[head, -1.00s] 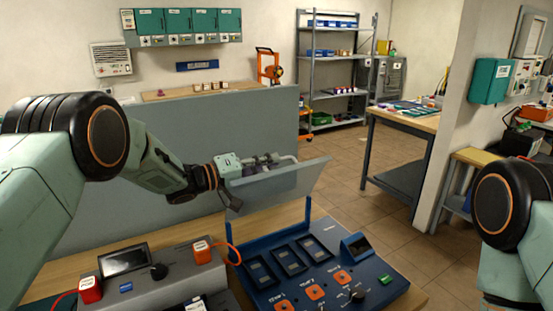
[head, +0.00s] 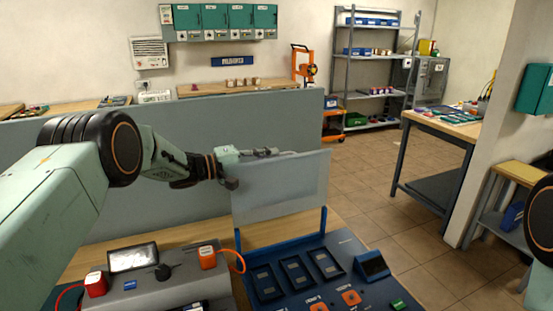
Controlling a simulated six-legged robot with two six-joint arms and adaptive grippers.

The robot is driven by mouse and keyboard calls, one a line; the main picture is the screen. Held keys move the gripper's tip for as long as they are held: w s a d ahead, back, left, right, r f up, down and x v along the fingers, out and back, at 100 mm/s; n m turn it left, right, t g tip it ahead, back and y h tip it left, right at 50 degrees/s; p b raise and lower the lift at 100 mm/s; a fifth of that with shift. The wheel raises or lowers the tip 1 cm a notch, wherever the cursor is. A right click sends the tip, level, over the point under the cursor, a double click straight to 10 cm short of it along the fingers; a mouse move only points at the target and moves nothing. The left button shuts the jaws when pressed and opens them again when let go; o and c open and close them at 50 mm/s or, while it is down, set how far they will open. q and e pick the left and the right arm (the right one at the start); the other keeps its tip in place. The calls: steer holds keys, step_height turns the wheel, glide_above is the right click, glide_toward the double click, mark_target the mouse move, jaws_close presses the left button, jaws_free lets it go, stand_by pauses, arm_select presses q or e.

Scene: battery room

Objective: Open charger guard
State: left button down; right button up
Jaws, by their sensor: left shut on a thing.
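The blue charger (head: 330,248) sits on the wooden bench, with several dark bays, orange sockets and a small screen on its top. Its translucent guard (head: 281,186) stands raised, nearly upright, between two blue posts at the charger's back edge. My left gripper (head: 236,168) is at the guard's upper left edge, shut on it; the fingertips are partly hidden behind the panel. My right gripper is out of view; only part of my right arm shows at the right edge.
A grey unit (head: 170,283) with a screen, a knob and red and orange plugs stands left of the charger. A grey partition (head: 150,120) rises behind the bench. A table (head: 440,124) and shelving (head: 375,65) stand farther back, with open floor between.

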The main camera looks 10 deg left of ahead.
arm_select(q)
steer(key=shift+w+a+f+n, duration=0.15)
steer(key=shift+w+a+n, duration=0.05)
steer(key=shift+w+n, duration=0.15)
steer(key=shift+w, duration=0.1)
stand_by(0.4)
steer(key=c, duration=1.4)
jaws_free()
steer(key=shift+a, duration=0.1)
steer(key=v, duration=1.2)
